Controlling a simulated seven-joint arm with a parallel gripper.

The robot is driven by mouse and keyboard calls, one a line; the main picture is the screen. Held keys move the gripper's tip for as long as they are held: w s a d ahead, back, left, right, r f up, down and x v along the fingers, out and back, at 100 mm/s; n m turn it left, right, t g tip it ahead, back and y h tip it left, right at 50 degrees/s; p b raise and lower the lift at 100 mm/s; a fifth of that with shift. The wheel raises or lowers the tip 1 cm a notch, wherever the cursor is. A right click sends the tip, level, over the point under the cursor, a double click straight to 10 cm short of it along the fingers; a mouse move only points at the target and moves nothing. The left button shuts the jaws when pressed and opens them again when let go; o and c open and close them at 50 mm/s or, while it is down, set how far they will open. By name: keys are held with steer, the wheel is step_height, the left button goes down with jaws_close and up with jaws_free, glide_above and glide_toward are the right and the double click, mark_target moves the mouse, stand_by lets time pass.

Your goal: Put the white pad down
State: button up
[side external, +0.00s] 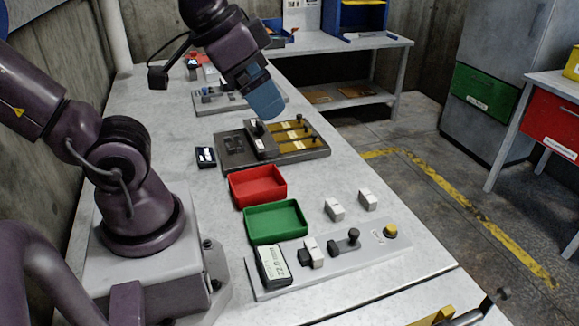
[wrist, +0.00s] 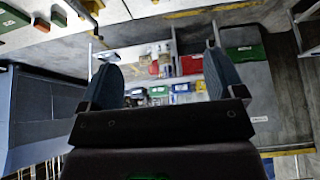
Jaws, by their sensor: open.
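Three small white blocks show in the side view, and I cannot tell which is the white pad. One white block (side external: 334,209) and another (side external: 367,199) stand on the table behind the grey compactor plate (side external: 372,254). A third white block (side external: 314,253) sits on that plate beside a black block, near a black handle (side external: 346,243). My gripper (side external: 268,112) has blue fingers and hangs over the far part of the table, above a dark fixture, well away from the blocks. In the wrist view my gripper (wrist: 163,78) is open, with nothing visible between its fingers.
A red tray (side external: 258,186) and a green tray (side external: 276,221) lie on the table. A dark fixture (side external: 290,147) with brown slots is below my gripper. A display box (side external: 273,265) and yellow button (side external: 390,231) are on the plate. A shelf bench (side external: 340,45) stands behind.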

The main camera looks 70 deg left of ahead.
steer(key=g, duration=0.6)
glide_above(311, 249)
step_height(311, 249, down, 20)
steer(key=f, duration=0.1)
step_height(311, 249, down, 12)
steer(key=shift+f, duration=0.1)
steer(key=c, duration=1.1)
